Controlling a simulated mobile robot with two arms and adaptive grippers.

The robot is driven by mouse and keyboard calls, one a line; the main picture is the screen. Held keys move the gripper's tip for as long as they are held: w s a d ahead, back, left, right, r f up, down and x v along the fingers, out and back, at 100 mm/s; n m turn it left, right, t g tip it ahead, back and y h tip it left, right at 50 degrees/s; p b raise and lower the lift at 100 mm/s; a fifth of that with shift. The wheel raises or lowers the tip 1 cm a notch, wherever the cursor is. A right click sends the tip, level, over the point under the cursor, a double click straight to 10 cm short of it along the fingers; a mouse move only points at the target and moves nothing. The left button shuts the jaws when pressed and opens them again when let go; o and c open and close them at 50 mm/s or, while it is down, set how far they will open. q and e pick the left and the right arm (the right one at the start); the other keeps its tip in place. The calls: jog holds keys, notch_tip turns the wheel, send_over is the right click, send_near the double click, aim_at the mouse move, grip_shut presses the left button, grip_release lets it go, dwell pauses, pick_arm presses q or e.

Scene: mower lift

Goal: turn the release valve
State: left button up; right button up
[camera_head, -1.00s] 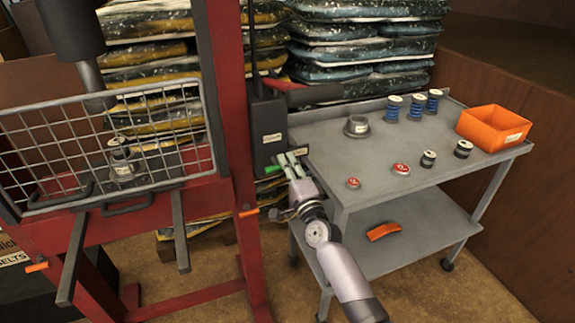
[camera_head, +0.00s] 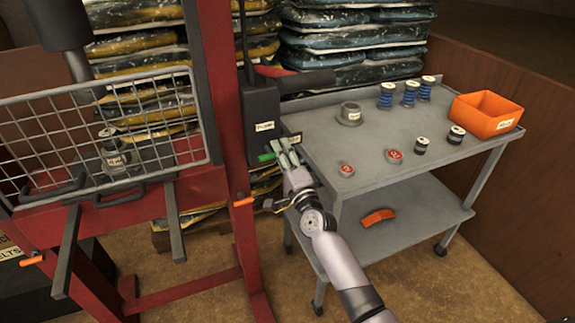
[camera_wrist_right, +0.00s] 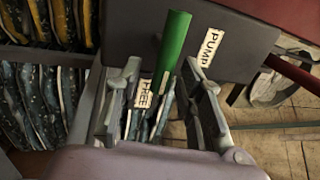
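The release valve shows as a green lever (camera_head: 266,157) at the bottom of the black pump unit (camera_head: 262,105) on the red press frame. In the right wrist view the green lever (camera_wrist_right: 172,45) stands tilted between a PUMP label (camera_wrist_right: 210,47) and a FREE label (camera_wrist_right: 145,93). My right gripper (camera_head: 285,150) is beside the lever in the head view. In the right wrist view its fingers (camera_wrist_right: 160,78) are apart, with the lever's lower part showing between them. I cannot tell whether they touch it. My left gripper is not in view.
A grey cart (camera_head: 375,147) stands close to the right, holding spools, red-topped pieces and an orange bin (camera_head: 485,113). The red frame (camera_head: 218,90) and a wire guard (camera_head: 110,130) stand on the left. Stacked bags (camera_head: 350,40) are behind.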

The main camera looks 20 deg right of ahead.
jog(key=s+f, duration=0.2)
jog(key=s, duration=0.9)
jog(key=shift+s+d+f, duration=0.15)
jog(key=shift+d, duration=0.05)
jog(key=s+a+f+n+g+p, duration=0.1)
jog(key=s+f+n+g, duration=0.15)
jog(key=f, duration=0.85)
jog(key=s+a+f+n+g, duration=0.1)
jog(key=s+f+n+g, duration=0.2)
jog(key=f, duration=0.9)
jog(key=s+f+n+g+p, duration=0.1)
jog(key=s+f+n+g, duration=0.15)
jog(key=s+f, duration=0.4)
jog(key=s+f+n+g, duration=0.2)
jog(key=s+f+n, duration=0.1)
jog(key=f, duration=0.6)
jog(key=s+f+n+g, duration=0.3)
jog(key=s+f, duration=0.2)
jog(key=s, duration=0.6)
jog(key=s+d+f+n+g+p, duration=0.1)
jog(key=s+f+n+g, duration=0.2)
jog(key=s, duration=0.9)
jog(key=s+d+f+n+g, duration=0.1)
jog(key=s+f+n+g, duration=0.2)
jog(key=s+f, duration=0.5)
jog(key=s, duration=0.3)
jog(key=shift+s+d+h, duration=0.25)
jog(key=shift+h, duration=0.15)
